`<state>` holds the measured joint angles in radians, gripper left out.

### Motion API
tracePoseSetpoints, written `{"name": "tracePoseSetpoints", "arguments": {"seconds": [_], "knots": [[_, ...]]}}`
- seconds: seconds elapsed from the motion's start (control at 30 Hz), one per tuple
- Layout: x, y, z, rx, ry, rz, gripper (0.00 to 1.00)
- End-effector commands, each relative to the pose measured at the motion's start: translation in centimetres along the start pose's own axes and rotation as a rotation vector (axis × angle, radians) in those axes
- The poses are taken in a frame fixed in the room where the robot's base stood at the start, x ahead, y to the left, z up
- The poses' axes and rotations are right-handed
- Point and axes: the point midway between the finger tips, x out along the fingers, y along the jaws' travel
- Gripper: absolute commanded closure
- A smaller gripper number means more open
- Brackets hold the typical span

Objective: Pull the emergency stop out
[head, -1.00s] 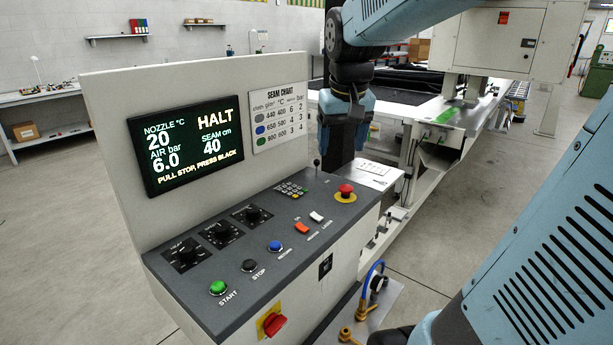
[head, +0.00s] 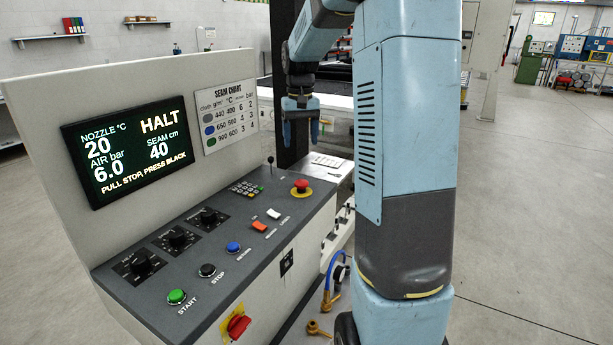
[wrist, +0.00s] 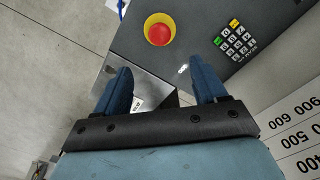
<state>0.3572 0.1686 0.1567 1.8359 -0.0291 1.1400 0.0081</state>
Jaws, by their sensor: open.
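The emergency stop (head: 300,187) is a red mushroom button on a yellow ring at the far right end of the console's dark top panel. In the wrist view the emergency stop (wrist: 159,31) lies beyond the fingertips, roughly between their lines, with nothing touching it. My gripper (head: 300,140) hangs above and behind the far end of the console, apart from the button. In the wrist view my gripper (wrist: 162,78) has two blue fingers spread wide, with nothing between them. The screen (head: 130,147) reads HALT and "PULL STOP, PRESS BLACK".
The panel also carries a black stop button (head: 207,270), green start button (head: 176,296), blue button (head: 233,247), keypad (head: 246,188), knobs and rocker switches. A red rotary switch (head: 237,325) is on the front face.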

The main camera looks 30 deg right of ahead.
Motion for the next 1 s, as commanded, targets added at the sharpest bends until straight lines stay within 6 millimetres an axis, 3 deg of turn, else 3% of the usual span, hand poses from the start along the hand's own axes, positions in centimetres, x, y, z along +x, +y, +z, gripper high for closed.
{"name": "tracePoseSetpoints", "arguments": {"seconds": [0.6, 0.8, 1.0], "knots": [[10.3, 0.0, 0.1, 0.001, -0.003, 0.000, 0.29], [12.2, 0.1, 0.1, 0.001, -0.001, 0.000, 0.29], [12.8, 0.1, 0.1, 0.001, 0.000, 0.000, 0.29]]}}
